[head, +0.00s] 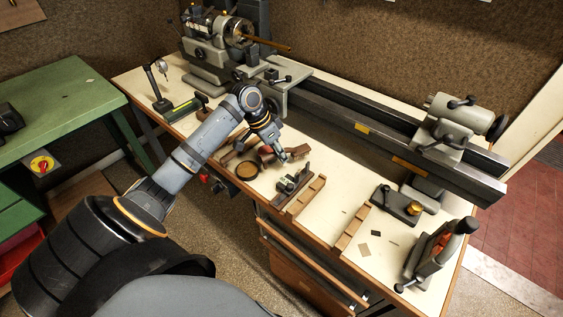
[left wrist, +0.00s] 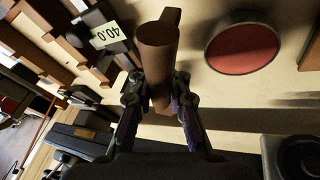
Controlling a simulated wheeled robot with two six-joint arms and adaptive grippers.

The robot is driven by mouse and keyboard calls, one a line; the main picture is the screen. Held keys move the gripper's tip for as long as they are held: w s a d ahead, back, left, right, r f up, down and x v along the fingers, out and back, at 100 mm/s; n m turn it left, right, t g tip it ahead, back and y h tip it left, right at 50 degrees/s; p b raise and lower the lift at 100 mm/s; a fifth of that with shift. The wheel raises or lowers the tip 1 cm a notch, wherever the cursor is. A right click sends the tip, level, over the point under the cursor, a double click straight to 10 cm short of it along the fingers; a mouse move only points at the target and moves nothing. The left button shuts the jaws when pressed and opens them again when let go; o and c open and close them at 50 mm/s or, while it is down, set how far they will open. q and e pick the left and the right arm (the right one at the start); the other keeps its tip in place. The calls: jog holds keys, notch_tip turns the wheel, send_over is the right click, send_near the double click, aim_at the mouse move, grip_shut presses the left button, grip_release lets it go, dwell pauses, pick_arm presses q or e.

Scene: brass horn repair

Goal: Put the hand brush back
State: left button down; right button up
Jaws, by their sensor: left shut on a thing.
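In the left wrist view the left gripper (left wrist: 160,108) is shut on the brush's brown, rounded handle (left wrist: 157,55), which stands between the two fingers. The gripper partly hides the brush in the head view. I cannot tell whether the brush touches the bench. My right gripper is not in view.
A round dish (head: 247,170), reddish inside in the wrist view (left wrist: 243,48), lies close by. A small dark tool (head: 293,182) and wooden racks (head: 307,194) are to the right. A lathe (head: 370,125) runs along the back. Bare bench (head: 338,180) shows between racks and lathe.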

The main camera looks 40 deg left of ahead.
aim_at(286, 170)
pick_arm(q)
notch_tip(286, 170, down, 3)
jog(key=shift+r+p, duration=0.1)
jog(key=shift+p, duration=0.2)
jog(key=shift+f, duration=0.25)
jog(key=c, duration=1.3)
grip_release()
jog(key=v, duration=1.2)
jog(key=shift+r+b, duration=0.2)
jog(key=shift+b, duration=0.15)
